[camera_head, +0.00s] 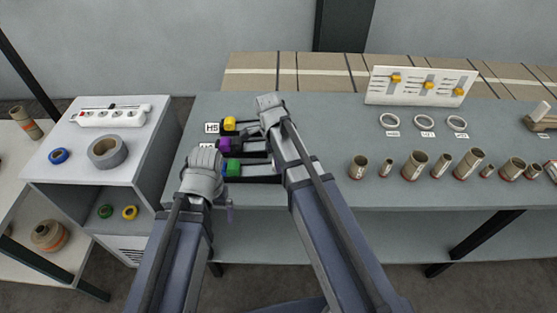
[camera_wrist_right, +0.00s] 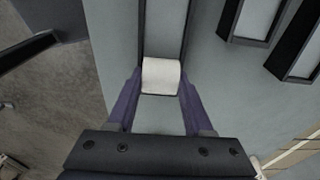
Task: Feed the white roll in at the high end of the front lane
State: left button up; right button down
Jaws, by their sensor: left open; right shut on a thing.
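The white roll (camera_wrist_right: 160,76) sits between the two fingers of my right gripper (camera_wrist_right: 160,90) in the right wrist view, and the gripper is shut on it. Beyond it in that view runs the front lane (camera_wrist_right: 164,28), a grey channel with dark sides. The roll overlaps the near end of this lane; I cannot tell whether it touches the floor. In the head view, my right arm hides the roll and the right ends of the lanes. The front lane (camera_head: 262,180) has a green piece (camera_head: 233,167) at its left. My left gripper (camera_head: 229,212) is open, in front of the lanes.
Two other lanes lie behind, with a yellow piece (camera_head: 229,123) and a purple piece (camera_head: 224,145) at their left. A side cabinet (camera_head: 75,150) at left holds a grey tape roll (camera_head: 107,152).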

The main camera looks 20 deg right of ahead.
jog(key=shift+c, duration=1.1)
grip_release()
jog(key=shift+o, duration=0.3)
jog(key=shift+o, duration=0.8)
jog(key=shift+r, duration=0.1)
notch_tip(320, 180, up, 8)
jog(key=p, duration=0.8)
jog(key=shift+r+p, duration=0.25)
jog(key=shift+p, duration=0.1)
jog(key=shift+f, duration=0.2)
dwell(0.4)
